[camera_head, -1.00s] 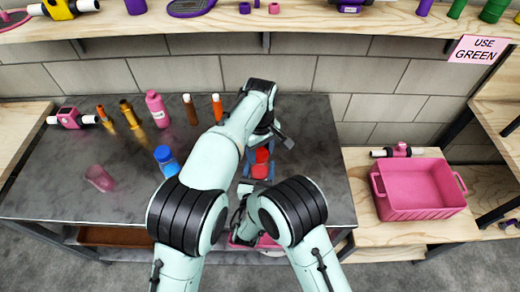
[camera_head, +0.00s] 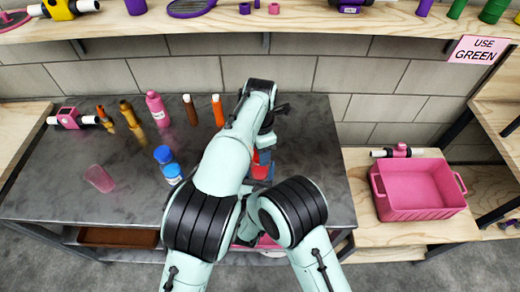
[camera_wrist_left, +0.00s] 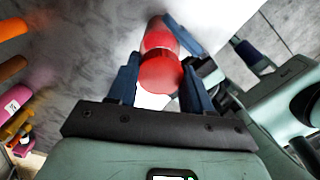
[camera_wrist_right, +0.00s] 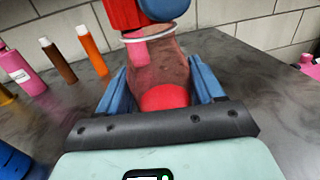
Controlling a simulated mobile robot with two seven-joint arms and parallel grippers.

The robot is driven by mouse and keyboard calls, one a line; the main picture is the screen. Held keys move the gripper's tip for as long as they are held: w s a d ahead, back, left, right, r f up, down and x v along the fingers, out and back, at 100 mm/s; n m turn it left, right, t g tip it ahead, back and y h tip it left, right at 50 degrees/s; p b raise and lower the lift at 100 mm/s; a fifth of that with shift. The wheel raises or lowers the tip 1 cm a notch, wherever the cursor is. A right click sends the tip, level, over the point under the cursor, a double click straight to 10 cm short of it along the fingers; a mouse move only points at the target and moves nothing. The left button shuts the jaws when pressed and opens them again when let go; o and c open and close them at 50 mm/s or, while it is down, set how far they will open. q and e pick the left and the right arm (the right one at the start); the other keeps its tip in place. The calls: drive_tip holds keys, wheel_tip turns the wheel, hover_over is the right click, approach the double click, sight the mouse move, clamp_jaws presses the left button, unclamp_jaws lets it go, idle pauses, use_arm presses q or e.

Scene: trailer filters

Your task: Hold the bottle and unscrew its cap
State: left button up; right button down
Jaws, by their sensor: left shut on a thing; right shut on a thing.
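The bottle (camera_wrist_right: 160,70) is a see-through, brownish body with red at its base, in the right wrist view. My right gripper (camera_wrist_right: 158,88) is shut on it, one blue finger on each side. The red cap (camera_wrist_right: 124,14) is above the bottle's pale rim, off to the left; whether they touch is unclear. My left gripper (camera_wrist_left: 160,62) is shut on the red cap, which also shows in the left wrist view (camera_wrist_left: 160,72). In the head view the left gripper (camera_head: 261,168) is partly covered by its own arm, and the right gripper is hidden.
On the dark table (camera_head: 110,200) stand a blue-capped bottle (camera_head: 167,165), a pink bottle (camera_head: 157,108) and several orange and brown ones. A pink cup (camera_head: 100,178) lies at the left. A pink crate (camera_head: 420,212) is on the right-hand wooden surface. The table's right back is clear.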

use_arm(q)
drive_tip(key=shift+r, duration=0.15)
drive_tip(key=shift+r, duration=0.95)
drive_tip(key=shift+r, duration=0.1)
drive_tip(key=shift+r, duration=1.9)
use_arm(e)
drive_tip(key=shift+c, duration=0.3)
unclamp_jaws()
